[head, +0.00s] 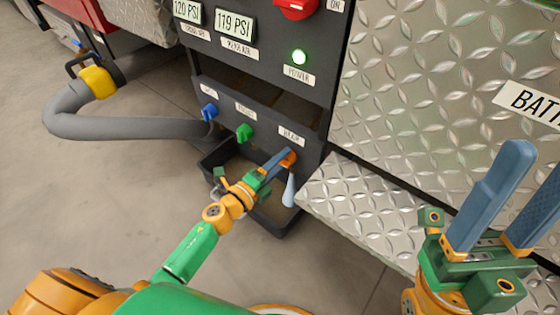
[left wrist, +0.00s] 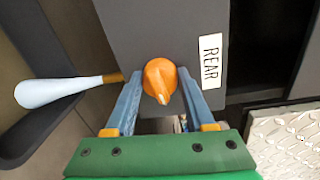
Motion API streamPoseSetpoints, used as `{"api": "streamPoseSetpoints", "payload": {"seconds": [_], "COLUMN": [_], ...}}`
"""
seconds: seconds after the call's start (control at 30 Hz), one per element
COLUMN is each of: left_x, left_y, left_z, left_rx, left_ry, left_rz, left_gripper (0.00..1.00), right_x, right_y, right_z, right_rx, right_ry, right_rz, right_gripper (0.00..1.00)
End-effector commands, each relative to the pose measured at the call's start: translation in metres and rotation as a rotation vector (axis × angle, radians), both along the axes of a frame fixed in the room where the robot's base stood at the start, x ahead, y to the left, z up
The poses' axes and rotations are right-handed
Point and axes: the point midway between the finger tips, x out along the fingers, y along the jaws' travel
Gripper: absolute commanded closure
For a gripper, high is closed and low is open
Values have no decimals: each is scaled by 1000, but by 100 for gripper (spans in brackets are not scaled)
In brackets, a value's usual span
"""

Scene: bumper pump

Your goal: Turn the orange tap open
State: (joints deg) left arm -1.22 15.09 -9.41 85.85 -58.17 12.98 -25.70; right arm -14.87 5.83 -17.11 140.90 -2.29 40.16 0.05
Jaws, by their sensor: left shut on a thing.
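The orange tap (head: 289,158) is the rightmost of three on the dark panel, under the label REAR. In the left wrist view the orange tap (left wrist: 160,80) sits between the two blue fingers, its pointed tip toward the gripper's palm. My left gripper (head: 282,158) is shut on the orange tap. A pale blue drop shape (head: 290,190) hangs below the tap; it also shows in the left wrist view (left wrist: 55,90), joined to a brownish spout. My right gripper (head: 536,162) is open and empty at the right, its fingers pointing up.
A blue tap (head: 209,111) and a green tap (head: 244,132) sit left of the orange one. A dark tray (head: 272,231) lies below the panel. A metal tread-plate step (head: 365,215) is to the right. A grey hose (head: 130,127) runs at the left.

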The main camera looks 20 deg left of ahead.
Motion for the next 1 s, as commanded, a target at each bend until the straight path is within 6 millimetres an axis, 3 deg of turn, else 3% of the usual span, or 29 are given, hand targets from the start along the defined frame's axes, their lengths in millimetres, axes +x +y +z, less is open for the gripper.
{"api": "streamPoseSetpoints", "payload": {"seconds": [0.33, 0.87, 0.9, 1.0], "left_x": [0, 0, 0, 0], "left_y": [0, 0, 0, 0], "left_z": [0, 1, 1, 1], "left_rx": [118, 141, 140, 140], "left_ry": [-43, -51, -50, -50], "left_rz": [1, 1, 1, 1], "left_gripper": [100, 100, 43, 16], "right_x": [-1, -2, -2, -2], "right_y": [0, -1, -1, -1], "right_z": [1, 1, 1, 1], "right_rx": [2, 5, 5, 5], "right_ry": [-17, -17, -17, -16], "right_rz": [2, 1, 1, 1], "right_gripper": [50, 50, 50, 50]}}
